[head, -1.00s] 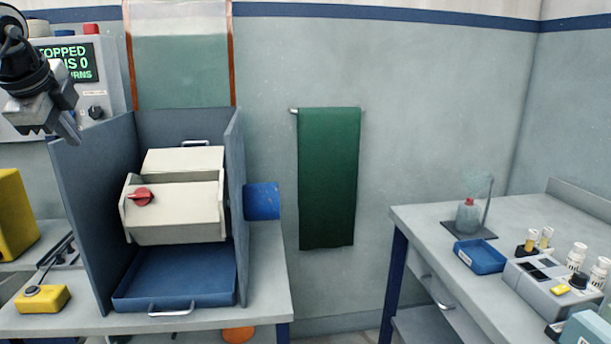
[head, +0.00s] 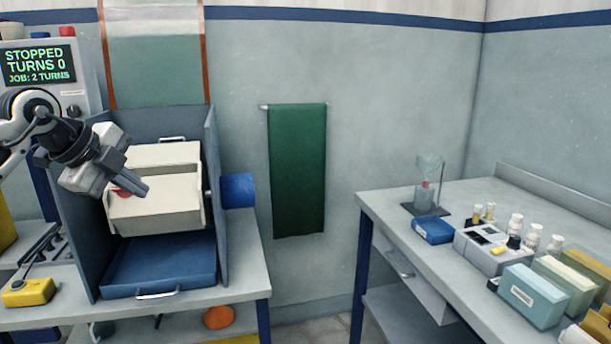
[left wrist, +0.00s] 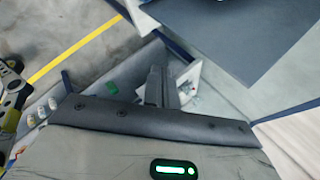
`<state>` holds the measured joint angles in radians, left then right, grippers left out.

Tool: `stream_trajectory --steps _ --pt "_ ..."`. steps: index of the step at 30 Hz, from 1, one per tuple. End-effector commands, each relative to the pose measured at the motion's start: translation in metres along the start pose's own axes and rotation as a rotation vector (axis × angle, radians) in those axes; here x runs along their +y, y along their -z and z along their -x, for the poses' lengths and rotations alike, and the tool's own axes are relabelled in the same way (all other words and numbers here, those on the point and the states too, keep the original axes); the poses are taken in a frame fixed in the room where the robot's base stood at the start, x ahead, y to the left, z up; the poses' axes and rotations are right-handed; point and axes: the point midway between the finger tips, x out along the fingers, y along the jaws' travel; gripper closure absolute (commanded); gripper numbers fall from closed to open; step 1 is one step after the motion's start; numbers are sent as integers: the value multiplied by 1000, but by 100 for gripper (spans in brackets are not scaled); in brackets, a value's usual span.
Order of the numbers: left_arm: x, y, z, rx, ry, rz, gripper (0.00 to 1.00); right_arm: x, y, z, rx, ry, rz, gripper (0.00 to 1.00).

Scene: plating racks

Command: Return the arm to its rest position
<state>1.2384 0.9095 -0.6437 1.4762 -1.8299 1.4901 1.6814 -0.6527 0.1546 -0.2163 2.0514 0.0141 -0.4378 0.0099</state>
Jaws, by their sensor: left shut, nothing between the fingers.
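My left gripper (head: 138,188) comes in from the left in the head view. Its fingers are together and empty. In that view it overlaps the cream tilting box (head: 160,215) in the grey-walled booth, covering part of the red knob (head: 122,193). I cannot tell whether it touches the box, but it appears to be in front of it. In the left wrist view the closed fingers (left wrist: 157,88) show near the middle, above a dark padded edge of my own body. My right gripper is not in view.
The booth's side panel (head: 213,190) and a blue tray (head: 165,265) stand close by. A control box (head: 45,75) reads STOPPED, TURNS 0. A yellow switch box (head: 30,291) sits at the left bench's front. A second bench (head: 400,225) with several containers stands right. Floor shows between the benches.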

Motion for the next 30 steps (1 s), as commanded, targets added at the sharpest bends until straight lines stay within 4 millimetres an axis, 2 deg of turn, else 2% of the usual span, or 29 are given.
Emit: stream_trajectory --steps 1,2,5,6,9,12,13,16,20,23,24,27,30 --pt "7 22 -22 85 3 -41 100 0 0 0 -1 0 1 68" --pt "11 36 -35 144 14 -68 100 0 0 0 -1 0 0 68" --pt "29 97 -75 383 81 -140 100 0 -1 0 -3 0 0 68" --pt "39 124 -89 490 123 -152 100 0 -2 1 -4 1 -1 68" --pt "63 188 -110 755 278 -108 100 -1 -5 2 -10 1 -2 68" --pt "82 228 -116 934 461 45 100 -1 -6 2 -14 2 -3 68" --pt "87 235 -117 966 515 109 100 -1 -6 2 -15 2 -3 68" --pt "108 239 -125 991 674 367 100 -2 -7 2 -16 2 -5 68" --pt "156 219 -149 855 777 759 100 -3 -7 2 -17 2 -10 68" --pt "218 200 -174 653 744 1051 100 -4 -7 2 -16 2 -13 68" --pt "246 194 -183 566 707 1149 100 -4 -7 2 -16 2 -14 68" --pt "314 190 -197 379 582 1331 100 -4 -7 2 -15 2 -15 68" --pt "370 194 -202 246 451 1446 100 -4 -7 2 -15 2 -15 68"
